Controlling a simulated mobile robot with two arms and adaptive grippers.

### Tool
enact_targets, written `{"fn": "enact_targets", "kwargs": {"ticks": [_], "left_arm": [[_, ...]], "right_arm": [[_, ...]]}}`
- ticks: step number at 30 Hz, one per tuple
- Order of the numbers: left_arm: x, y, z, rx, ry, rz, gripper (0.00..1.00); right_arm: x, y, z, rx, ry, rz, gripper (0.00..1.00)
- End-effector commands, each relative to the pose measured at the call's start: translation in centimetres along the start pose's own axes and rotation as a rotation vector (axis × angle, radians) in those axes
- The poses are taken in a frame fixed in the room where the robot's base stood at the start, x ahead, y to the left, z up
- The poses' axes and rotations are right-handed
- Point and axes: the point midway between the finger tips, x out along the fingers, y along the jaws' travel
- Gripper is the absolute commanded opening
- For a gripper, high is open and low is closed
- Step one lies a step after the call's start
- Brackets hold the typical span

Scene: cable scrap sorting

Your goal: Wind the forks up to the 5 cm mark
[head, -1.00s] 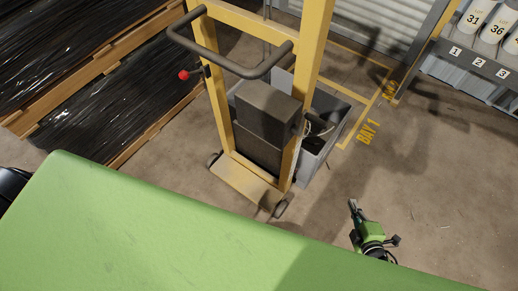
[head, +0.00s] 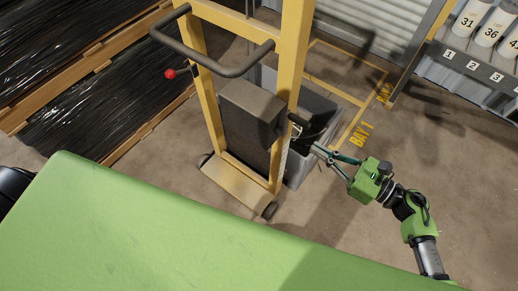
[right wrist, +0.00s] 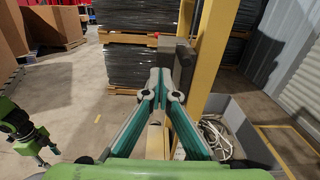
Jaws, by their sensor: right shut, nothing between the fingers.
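The yellow stacker (head: 210,110) stands upright, with a dark bar handle (head: 225,72) and a dark housing (head: 252,108) between its posts. A small dark part like a crank handle (head: 298,119) sticks out at its right post. My right gripper (head: 316,148) is shut and empty, just right of that post and a little below the dark part, apparently apart from it. Its closed fingertips (right wrist: 160,76) show in the right wrist view in front of the post. The forks and the 5 cm mark cannot be made out. My left gripper (right wrist: 50,152) is small at the left of the right wrist view.
A grey crate (head: 299,172) with pale cables (right wrist: 214,138) stands beside the stacker. Wrapped pallet stacks (head: 85,125) stand at the left. A rack of numbered bottles (head: 488,42) stands at the far right. The floor around the BAY 1 lettering (head: 361,134) is clear.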

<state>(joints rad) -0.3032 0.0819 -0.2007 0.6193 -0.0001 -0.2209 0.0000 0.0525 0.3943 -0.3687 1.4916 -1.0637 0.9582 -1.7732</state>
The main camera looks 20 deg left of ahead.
Motion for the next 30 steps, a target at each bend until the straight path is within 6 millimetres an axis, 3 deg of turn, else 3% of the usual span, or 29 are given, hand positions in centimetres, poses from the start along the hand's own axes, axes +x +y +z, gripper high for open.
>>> {"fn": "enact_targets", "kwargs": {"ticks": [5,15,30], "left_arm": [[-0.7,0.4,-0.6,0.001,0.008,0.004,0.40],[0.9,0.3,-0.5,0.000,0.009,0.004,0.40],[1.0,0.2,-0.3,-0.003,0.006,0.002,0.40]], "right_arm": [[2.3,-0.1,0.2,0.002,-0.002,-0.002,0.00],[5.2,-0.1,-0.1,0.001,-0.001,-0.002,0.00],[5.8,-0.1,0.0,0.003,0.000,-0.002,0.00]]}}
